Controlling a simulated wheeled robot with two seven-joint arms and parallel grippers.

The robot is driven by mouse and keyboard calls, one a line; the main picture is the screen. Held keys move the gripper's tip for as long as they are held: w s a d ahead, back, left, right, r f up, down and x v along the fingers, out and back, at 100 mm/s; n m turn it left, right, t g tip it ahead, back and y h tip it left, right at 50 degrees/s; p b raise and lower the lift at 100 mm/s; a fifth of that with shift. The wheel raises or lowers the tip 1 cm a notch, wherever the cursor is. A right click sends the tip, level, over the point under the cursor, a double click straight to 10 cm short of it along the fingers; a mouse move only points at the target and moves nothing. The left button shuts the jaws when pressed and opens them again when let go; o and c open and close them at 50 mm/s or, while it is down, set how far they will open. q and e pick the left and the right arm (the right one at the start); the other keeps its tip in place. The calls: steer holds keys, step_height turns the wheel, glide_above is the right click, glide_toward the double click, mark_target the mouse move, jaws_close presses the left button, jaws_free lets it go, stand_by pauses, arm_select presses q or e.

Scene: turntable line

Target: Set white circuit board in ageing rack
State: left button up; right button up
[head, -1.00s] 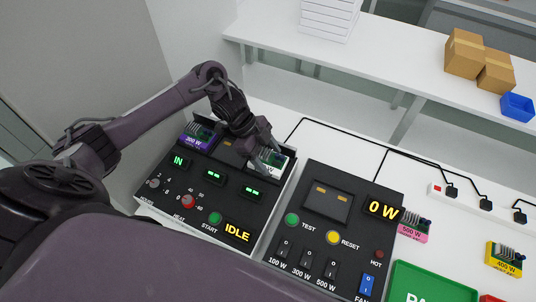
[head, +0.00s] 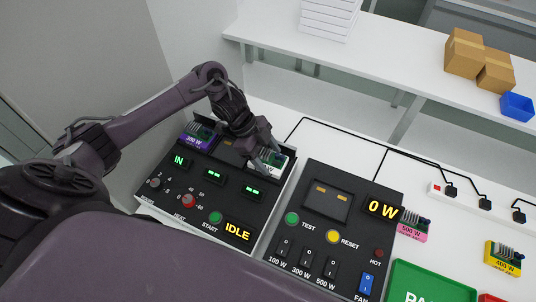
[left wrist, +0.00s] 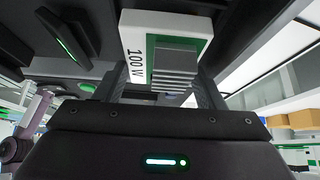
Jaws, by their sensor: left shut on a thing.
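The white circuit board (head: 276,165), with green parts and a grey finned block, is at the right-hand slot of the black ageing rack (head: 172,169). In the left wrist view the board (left wrist: 133,40) reads "100 W". My left gripper (head: 263,160) is shut on it; its fingers show on both sides of the finned block in the left wrist view (left wrist: 160,88). The gripper hides part of the board, so I cannot tell if it is fully seated. A purple "300 W" board (head: 195,141) sits in the left slot, above a green "IN" display. My right gripper is not in view.
A black test panel (head: 351,205) reading "0 W" stands right of the rack. A pink 500 W board (head: 413,236), a yellow 400 W board (head: 504,261) and a green tray (head: 425,279) lie further right. Black cables run behind to a power strip (head: 468,197).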

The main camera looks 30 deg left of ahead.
arm_select(q)
steer(key=shift+f+b, duration=0.3)
steer(key=shift+f, duration=0.15)
steer(key=shift+f, duration=0.1)
stand_by(1.0)
steer(key=o, duration=1.2)
steer(key=b+v, duration=0.1)
steer(key=v, duration=0.5)
steer(key=shift+a+r, duration=0.2)
steer(key=shift+r, duration=0.15)
steer(key=shift+s+a+r, duration=0.1)
steer(key=shift+a+r, duration=0.1)
steer(key=shift+r, duration=0.25)
steer(key=shift+s+f, duration=0.1)
